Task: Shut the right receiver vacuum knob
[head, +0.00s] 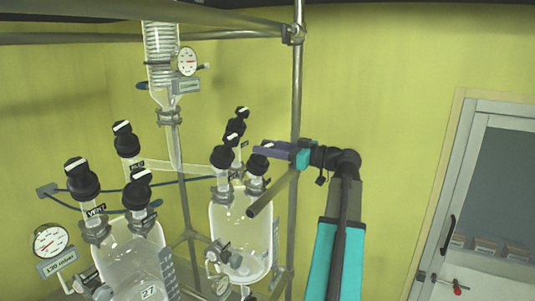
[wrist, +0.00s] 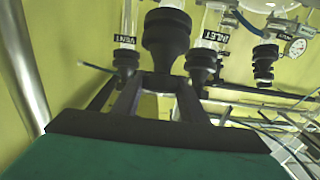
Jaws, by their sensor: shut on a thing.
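The right receiver (head: 243,235) is a clear glass vessel in the head view with several black knobs with white marks on top. My gripper (head: 262,151) reaches in from the right, with its fingers at the front right knob (head: 257,166). In the wrist view, a large black knob (wrist: 167,38) stands at the fingertips of my gripper (wrist: 160,82), which is shut on it. This knob's own label is hidden, so I cannot read that it is the vacuum knob. Smaller black fittings sit on both sides, below the labels VENT (wrist: 124,39) and INLET (wrist: 216,37).
The left receiver (head: 135,262) with its own knobs stands at the lower left. A metal upright (head: 297,90) and a slanting bar (head: 272,193) are close to my gripper. A gauge (head: 187,61) hangs by the condenser (head: 160,45). Open room lies toward the door (head: 490,190).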

